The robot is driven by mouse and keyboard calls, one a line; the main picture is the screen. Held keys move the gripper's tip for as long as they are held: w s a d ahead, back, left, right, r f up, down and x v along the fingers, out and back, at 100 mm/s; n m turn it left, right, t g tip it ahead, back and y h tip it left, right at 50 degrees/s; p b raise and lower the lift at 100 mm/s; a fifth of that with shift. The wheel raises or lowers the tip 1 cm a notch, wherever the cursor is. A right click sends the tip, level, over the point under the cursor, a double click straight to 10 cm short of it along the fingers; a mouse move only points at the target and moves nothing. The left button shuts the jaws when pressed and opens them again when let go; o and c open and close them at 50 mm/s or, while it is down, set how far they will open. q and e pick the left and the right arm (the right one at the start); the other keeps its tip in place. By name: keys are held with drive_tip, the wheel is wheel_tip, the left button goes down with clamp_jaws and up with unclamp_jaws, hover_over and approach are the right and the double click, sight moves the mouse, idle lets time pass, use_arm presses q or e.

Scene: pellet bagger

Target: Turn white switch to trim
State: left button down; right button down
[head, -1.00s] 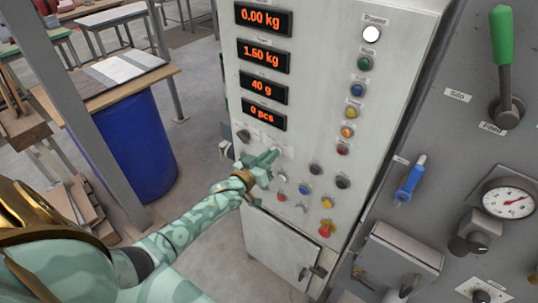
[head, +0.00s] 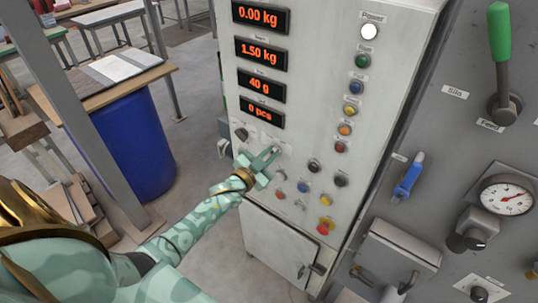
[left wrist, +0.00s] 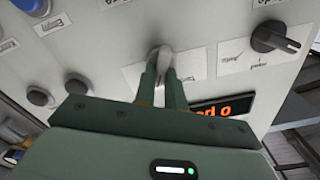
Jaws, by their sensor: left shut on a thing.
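The white switch (left wrist: 159,60) is a small pale knob on the panel, in front of a white label plate (left wrist: 203,60). In the left wrist view the two green fingers of my left gripper (left wrist: 163,76) are shut on it, one on each side. In the head view my left gripper (head: 268,158) reaches the panel below the displays, and its fingers hide most of the switch. The lettering by the switch is too small or covered to read. My right gripper is not in view.
A black rotary switch (left wrist: 275,38) sits beside the white one. The weight display (head: 261,15) reads 0.00 kg. A blue barrel (head: 140,150) stands left of the cabinet.

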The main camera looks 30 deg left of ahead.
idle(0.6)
use_arm(q)
drive_tip(key=c, duration=1.5)
unclamp_jaws()
drive_tip(key=shift+o, duration=0.2)
drive_tip(key=shift+s, duration=0.1)
drive_tip(key=s+a, duration=0.1)
drive_tip(key=s, duration=1.5)
drive_tip(key=shift+s+a+f, duration=0.1)
drive_tip(key=shift+a+f, duration=0.05)
